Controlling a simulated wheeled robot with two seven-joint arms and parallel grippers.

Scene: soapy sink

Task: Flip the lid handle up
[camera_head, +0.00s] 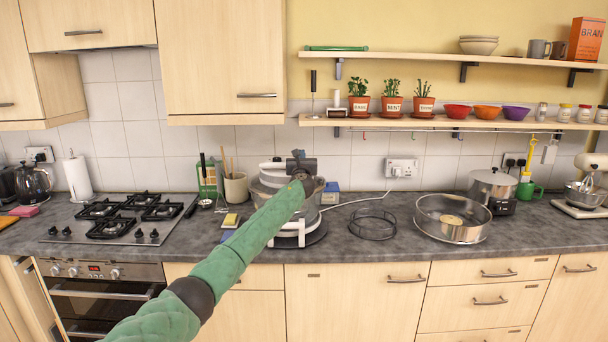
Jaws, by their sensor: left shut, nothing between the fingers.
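A white and grey round appliance with a lid (270,179) stands on the counter in the middle, in front of the tiled wall. A white handle-like frame (299,231) shows at its front. My left arm comes up from the bottom left and hides much of the appliance. My left gripper (300,164) is dark and shut with nothing in it. It appears in front of the upper part of the appliance; I cannot tell whether it touches it. A lid handle is not clearly visible behind it. My right gripper is not in view.
A black wire rack (373,224) and a round metal sieve-like pan (452,219) sit to the right. A steel pot (493,186) stands behind. A utensil crock (236,189) and yellow sponge (231,220) are close on the left. The hob (125,216) is further left.

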